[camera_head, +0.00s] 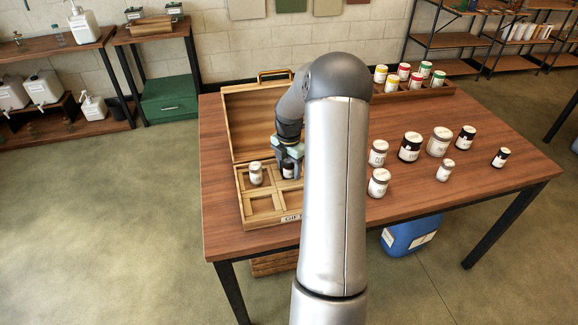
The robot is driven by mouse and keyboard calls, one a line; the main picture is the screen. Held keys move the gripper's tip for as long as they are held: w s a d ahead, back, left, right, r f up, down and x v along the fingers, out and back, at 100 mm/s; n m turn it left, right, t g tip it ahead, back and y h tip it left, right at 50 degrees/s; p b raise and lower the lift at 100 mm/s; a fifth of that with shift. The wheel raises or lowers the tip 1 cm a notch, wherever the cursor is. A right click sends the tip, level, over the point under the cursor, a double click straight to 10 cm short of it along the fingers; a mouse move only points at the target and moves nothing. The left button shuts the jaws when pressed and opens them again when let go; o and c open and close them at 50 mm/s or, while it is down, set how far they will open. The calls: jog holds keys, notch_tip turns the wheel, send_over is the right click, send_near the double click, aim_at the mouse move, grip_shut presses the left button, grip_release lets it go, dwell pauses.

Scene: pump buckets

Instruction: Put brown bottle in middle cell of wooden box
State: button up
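The wooden box (243,200) lies at the left of the table with its lid (250,120) raised at the back. A brown bottle (289,171) with a white label is at the back row of its cells, right of a pale jar (256,175) in the back left cell. My gripper (290,166) points down with its fingers around the brown bottle. Whether the fingers press on it or stand apart is too small to tell, as is whether it rests on the cell floor. The front left cell is empty. My arm hides the box's right side.
A wooden tray (440,90) of colour-labelled jars is at the back. The table's front left is clear. A blue drum (408,237) stands below.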

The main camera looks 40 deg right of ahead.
jog(key=shift+r, duration=0.1)
notch_tip(320, 180, up, 11)
jog(key=shift+r, duration=0.55)
jog(key=shift+a+r, duration=0.15)
jog(key=shift+a, duration=0.1)
jog(key=s+a+r+m, duration=0.2)
jog(key=s+a+m, duration=0.45)
jog(key=a, duration=0.65)
jog(key=s+a+r+m, duration=0.2)
jog(key=s+a+m, duration=0.45)
jog(key=a, duration=0.65)
jog(key=s+a+f+m, duration=0.3)
jog(key=s+a+m, duration=0.2)
jog(key=s, duration=0.6)
jog(key=shift+a+m, duration=0.15)
jog(key=shift+m, duration=0.35)
jog(key=shift+s, duration=0.1)
